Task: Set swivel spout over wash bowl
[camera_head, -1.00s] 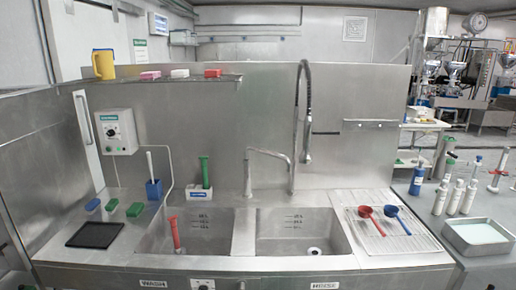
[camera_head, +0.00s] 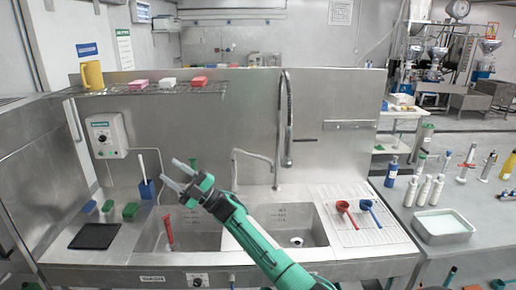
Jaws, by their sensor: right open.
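The swivel spout (camera_head: 252,154) is a grey pipe running left from the tap column behind the sinks. Its left end bends down near the divider between the bowls. The wash bowl (camera_head: 190,241) is the left sink; the front label below it seems to read WASH. My right gripper (camera_head: 171,173), on a green arm from the lower right, is raised over the left sink, left of the spout. Its two grey fingers are apart with nothing between them. The arm hides part of the divider and bowls. My left gripper is not in view.
A red-handled tool (camera_head: 169,233) stands in the left sink. A tall spring hose (camera_head: 289,118) rises behind the right sink (camera_head: 305,232). Red and blue scoops (camera_head: 344,206) lie on the right drainer. Green blocks (camera_head: 131,210) and a black tray (camera_head: 95,236) lie left.

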